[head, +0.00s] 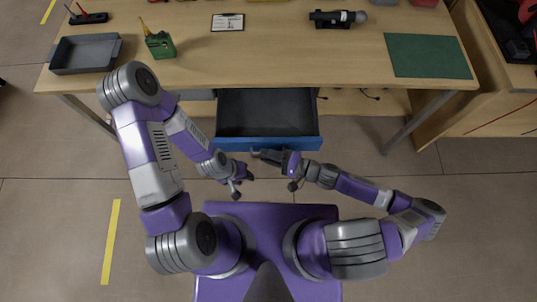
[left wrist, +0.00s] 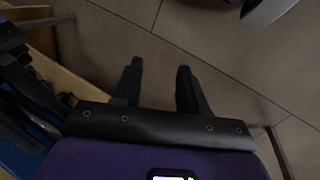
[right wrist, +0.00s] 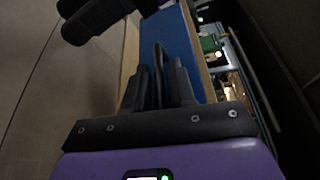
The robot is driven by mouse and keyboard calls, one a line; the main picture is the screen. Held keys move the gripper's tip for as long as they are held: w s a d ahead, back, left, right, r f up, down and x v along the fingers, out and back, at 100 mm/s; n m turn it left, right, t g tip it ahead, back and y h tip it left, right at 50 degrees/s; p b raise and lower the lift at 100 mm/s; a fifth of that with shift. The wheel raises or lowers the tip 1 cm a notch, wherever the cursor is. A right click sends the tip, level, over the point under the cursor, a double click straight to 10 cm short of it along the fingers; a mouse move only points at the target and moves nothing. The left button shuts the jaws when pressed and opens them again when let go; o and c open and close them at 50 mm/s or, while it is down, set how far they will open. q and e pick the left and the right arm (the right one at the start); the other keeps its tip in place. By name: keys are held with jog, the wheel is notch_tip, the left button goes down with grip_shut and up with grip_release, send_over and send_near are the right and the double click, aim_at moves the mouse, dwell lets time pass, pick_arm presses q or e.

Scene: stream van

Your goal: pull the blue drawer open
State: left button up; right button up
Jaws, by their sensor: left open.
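The blue drawer (head: 267,143) stands pulled out from under the table, its dark, empty-looking inside (head: 268,110) showing from above. Its blue front also shows in the right wrist view (right wrist: 180,45). My right gripper (head: 258,153) is at the front of the drawer. In the right wrist view, a dark handle bar (right wrist: 159,65) lies between its two fingers, which are closed around it. My left gripper (head: 246,176) is open and empty, left of and below the drawer front in the head view, apart from it. In the left wrist view its fingers (left wrist: 158,75) point at bare floor.
A table leg (head: 418,120) stands right of the drawer. Floor is clear around my base.

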jog(key=shift+o, duration=0.7)
jog(key=v, duration=0.7)
jog(key=shift+d+p, duration=0.3)
jog(key=shift+p, duration=0.15)
jog(key=shift+s, duration=0.1)
